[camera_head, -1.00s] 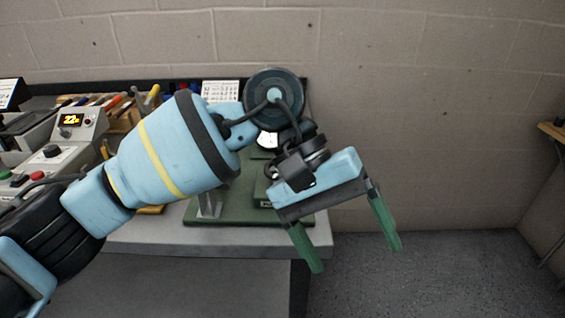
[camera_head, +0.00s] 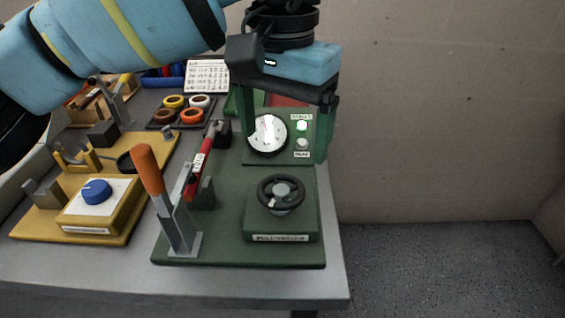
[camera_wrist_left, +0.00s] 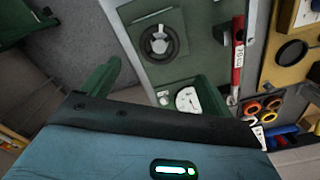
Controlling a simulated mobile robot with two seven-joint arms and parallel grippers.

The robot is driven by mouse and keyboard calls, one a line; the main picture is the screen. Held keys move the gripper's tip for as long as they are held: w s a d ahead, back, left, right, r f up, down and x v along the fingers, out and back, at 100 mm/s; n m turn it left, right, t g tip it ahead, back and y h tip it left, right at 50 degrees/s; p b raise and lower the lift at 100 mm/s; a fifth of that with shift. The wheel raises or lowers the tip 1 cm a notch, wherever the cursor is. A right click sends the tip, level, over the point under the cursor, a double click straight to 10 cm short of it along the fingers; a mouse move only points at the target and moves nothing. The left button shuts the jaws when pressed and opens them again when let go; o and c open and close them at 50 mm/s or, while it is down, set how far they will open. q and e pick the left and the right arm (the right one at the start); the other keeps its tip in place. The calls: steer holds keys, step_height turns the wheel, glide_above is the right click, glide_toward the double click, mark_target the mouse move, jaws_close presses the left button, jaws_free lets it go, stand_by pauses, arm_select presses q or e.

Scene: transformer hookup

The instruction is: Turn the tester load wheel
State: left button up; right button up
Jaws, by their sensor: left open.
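The black load wheel (camera_head: 281,193) sits on a raised block at the front right of the green tester base (camera_head: 222,240). The wheel also shows at the top of the left wrist view (camera_wrist_left: 158,42). In the left wrist view the wheel lies beyond the fingertips (camera_wrist_left: 158,70). My right gripper is not in view.
An orange-handled lever (camera_head: 149,172) stands up left of the wheel, with a red tool (camera_head: 200,160) between. A yellow unit with a blue knob (camera_head: 96,191) is further left. The wall is behind. Right of the bench there is open floor.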

mark_target(282, 187)
arm_select(q)
steer(key=shift+s+f, duration=0.15)
steer(key=shift+s, duration=0.1)
steer(key=shift+s+f, duration=0.1)
steer(key=shift+f, duration=0.25)
step_height(282, 187, down, 7)
steer(key=shift+r, duration=0.15)
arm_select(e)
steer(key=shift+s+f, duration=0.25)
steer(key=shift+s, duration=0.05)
arm_select(q)
steer(key=c, duration=1)
steer(key=shift+n, duration=0.3)
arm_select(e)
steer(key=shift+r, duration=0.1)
